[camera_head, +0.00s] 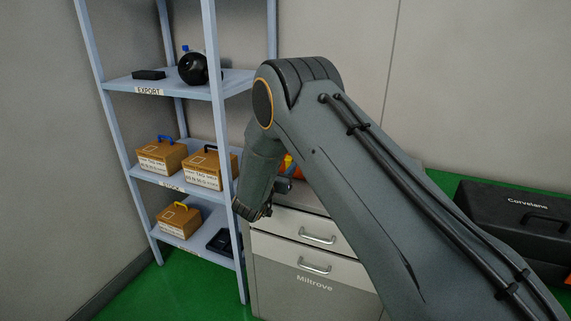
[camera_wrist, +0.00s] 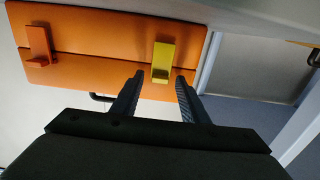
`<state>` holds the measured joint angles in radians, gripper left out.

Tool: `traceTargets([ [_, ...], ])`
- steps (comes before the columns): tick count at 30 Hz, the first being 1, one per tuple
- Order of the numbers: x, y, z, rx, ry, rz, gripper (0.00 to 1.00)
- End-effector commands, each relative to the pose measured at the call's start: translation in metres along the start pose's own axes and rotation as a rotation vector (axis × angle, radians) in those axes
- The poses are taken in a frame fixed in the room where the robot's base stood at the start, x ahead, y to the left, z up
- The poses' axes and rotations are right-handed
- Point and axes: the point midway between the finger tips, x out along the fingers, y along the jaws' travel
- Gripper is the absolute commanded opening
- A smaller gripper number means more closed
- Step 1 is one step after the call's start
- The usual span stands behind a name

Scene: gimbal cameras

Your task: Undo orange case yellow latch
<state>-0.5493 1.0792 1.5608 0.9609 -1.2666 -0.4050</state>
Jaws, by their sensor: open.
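The orange case (camera_wrist: 100,42) fills the upper left of the wrist view, its front face towards the camera. A yellow latch (camera_wrist: 163,62) sits on the right part of that face, and an orange latch (camera_wrist: 38,47) on the left part. My gripper (camera_wrist: 160,80) is open, its two dark fingers pointing at the case with the yellow latch's lower end between their tips in the picture. I cannot tell whether the fingers touch it. In the head view my arm hides most of the case, and only a bit of orange (camera_head: 289,167) shows behind my wrist.
A drawer cabinet (camera_head: 312,277) stands under the case. A blue-grey shelf rack (camera_head: 217,120) with several cardboard boxes is close on the left. A black toolbox (camera_head: 510,212) lies at the right. Green floor (camera_head: 180,288) is clear in front of the rack.

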Motion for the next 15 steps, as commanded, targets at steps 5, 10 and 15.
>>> traceTargets([
  [5,0.0,0.0,0.0002,0.0,0.0,0.0,0.39],
  [10,0.0,0.0,0.0002,0.0,0.0,0.0,0.1],
  [15,-0.0001,0.0001,0.0006,0.0,0.002,0.0,0.0],
])
